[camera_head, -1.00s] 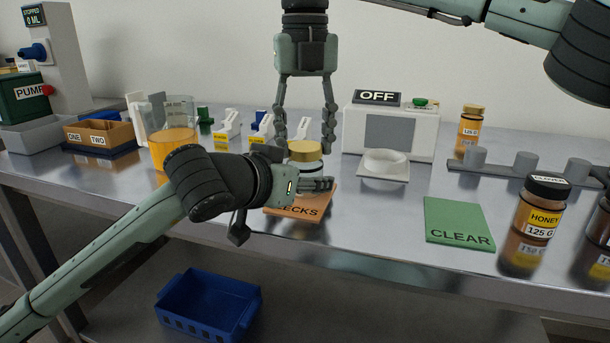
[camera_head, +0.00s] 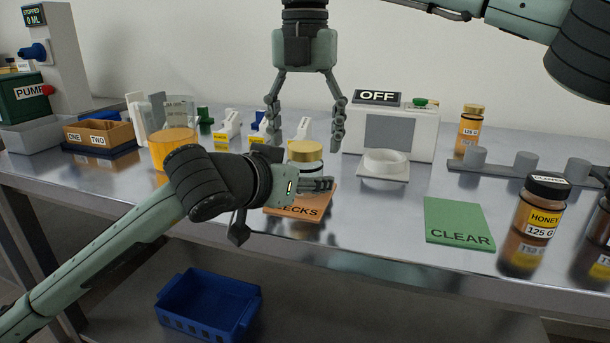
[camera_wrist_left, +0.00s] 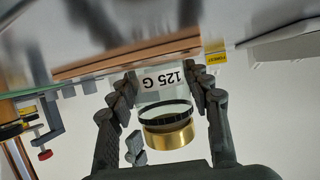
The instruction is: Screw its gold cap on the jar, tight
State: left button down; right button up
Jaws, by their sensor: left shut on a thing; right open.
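The jar (camera_wrist_left: 160,82) is clear, with a "125 G" label, upside down in the left wrist view. It stands on the orange "CHECKS" mat (camera_head: 318,208). Its gold cap (camera_head: 305,150) sits on top and also shows in the left wrist view (camera_wrist_left: 170,136); how tightly it is seated I cannot tell. My left gripper (camera_head: 322,184) is shut on the jar from the side, and hides much of it in the head view. My right gripper (camera_head: 304,138) points down over the cap. It is open, its fingers spread to either side and apart from the cap.
A white scale (camera_head: 385,165) and a box marked "OFF" (camera_head: 395,130) stand to the right. A green "CLEAR" mat (camera_head: 458,222) is bare. A honey jar (camera_head: 540,207) stands at the right. A beaker of orange liquid (camera_head: 172,145) stands left, behind my left arm.

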notch_tip(320, 180, up, 12)
jog(key=shift+f, duration=0.25)
pick_arm(q)
jog(key=c, duration=0.6)
grip_release()
jog(key=v, duration=1.1)
jog(key=shift+w+a, duration=0.1)
jog(key=shift+s+a+r, duration=0.15)
jog(key=shift+s+a, duration=0.1)
jog(key=shift+s, duration=0.25)
